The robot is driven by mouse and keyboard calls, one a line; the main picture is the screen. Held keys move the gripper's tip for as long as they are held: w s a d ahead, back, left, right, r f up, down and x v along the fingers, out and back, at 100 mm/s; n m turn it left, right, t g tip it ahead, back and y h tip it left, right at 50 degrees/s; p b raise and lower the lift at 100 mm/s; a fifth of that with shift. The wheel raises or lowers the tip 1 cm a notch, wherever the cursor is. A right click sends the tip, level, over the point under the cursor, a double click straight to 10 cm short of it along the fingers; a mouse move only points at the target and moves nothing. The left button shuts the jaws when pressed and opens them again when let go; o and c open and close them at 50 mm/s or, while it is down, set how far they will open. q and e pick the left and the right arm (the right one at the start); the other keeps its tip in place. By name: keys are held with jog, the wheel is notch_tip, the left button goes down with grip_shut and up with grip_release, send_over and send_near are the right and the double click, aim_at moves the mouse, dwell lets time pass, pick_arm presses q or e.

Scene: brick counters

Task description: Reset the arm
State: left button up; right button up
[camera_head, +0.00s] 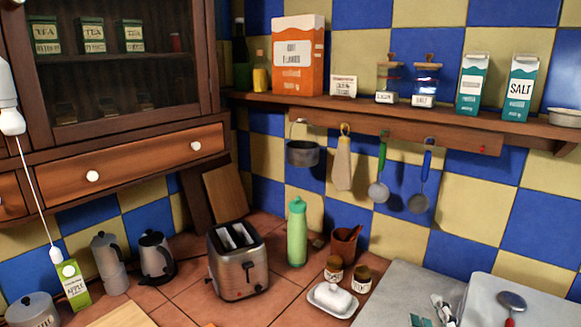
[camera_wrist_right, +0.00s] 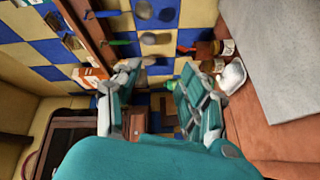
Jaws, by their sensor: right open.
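My right gripper (camera_head: 438,312) shows at the bottom edge of the head view, right of centre, as small grey and teal finger parts in front of the grey counter slab. Most of my right arm is outside that view. In the right wrist view both fingers of this gripper (camera_wrist_right: 155,88) stand apart with a clear gap. Nothing is between them. My left gripper is in neither view.
A toaster (camera_head: 238,260), a green bottle (camera_head: 297,232) and a butter dish (camera_head: 333,299) stand on the tiled counter. Utensils hang below the wall shelf (camera_head: 440,118). A white board (camera_head: 540,306) lies at bottom right. The grey slab (camera_head: 395,290) has bare room.

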jog(key=s+f+m+g, duration=0.3)
jog(key=s+f+g, duration=0.15)
jog(key=f, duration=0.35)
jog(key=s+f+m+g, duration=0.3)
jog(key=s+f+m, duration=0.15)
jog(key=f, duration=0.45)
jog(key=s+a+f+m+g+y, duration=0.35)
jog(key=s+f+g, duration=0.45)
jog(key=s, duration=0.5)
notch_tip(320, 180, down, 26)
jog(key=s, duration=0.1)
jog(key=s+d+f+g+h, duration=0.1)
jog(key=s+d+f, duration=0.1)
jog(key=s+f, duration=1.4)
jog(key=shift+s+d+f+n, duration=0.25)
jog(key=shift+s+d+n, duration=0.15)
jog(key=shift+s, duration=0.15)
